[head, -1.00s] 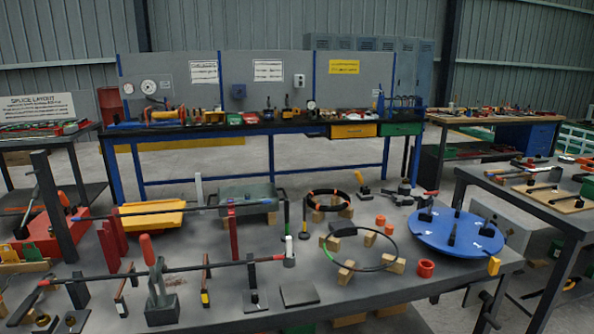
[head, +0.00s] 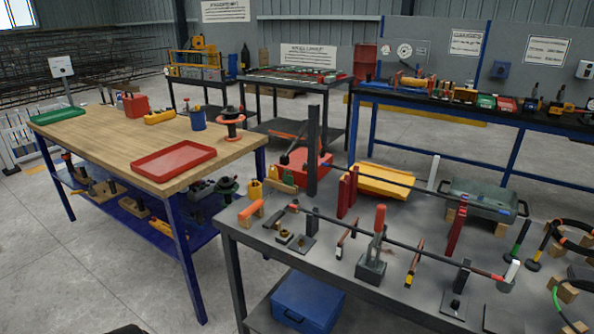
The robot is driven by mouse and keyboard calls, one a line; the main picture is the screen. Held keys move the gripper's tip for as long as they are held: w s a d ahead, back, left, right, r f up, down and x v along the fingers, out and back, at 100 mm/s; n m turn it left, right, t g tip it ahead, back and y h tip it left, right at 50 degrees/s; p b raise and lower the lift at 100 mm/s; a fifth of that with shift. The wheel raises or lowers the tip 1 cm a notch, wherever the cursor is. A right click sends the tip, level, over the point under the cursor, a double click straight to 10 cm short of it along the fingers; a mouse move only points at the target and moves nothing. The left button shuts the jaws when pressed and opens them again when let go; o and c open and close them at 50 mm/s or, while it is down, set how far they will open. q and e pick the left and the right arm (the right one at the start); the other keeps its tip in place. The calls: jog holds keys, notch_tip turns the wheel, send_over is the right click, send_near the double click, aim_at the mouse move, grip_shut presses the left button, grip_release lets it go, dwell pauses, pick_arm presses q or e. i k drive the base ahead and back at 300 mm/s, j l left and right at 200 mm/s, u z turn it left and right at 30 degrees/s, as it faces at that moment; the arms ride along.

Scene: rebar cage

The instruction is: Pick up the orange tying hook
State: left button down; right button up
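I cannot single out the tying hook for certain. An upright orange handle (head: 380,218) stands in a dark grey block (head: 371,268) on the grey table (head: 330,285). A small orange piece (head: 250,211) lies near that table's left corner, too small to tell what it is. Neither of my grippers shows in the head view.
A wooden bench (head: 100,140) on the left holds a red tray (head: 174,161), a green tray (head: 57,115), a blue cup (head: 198,120) and an orange spool (head: 231,124). Long bars cross the grey table. A blue box (head: 308,301) sits below it. Floor is clear at lower left.

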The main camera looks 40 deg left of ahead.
aim_at(243, 217)
jog(key=u, duration=1.7)
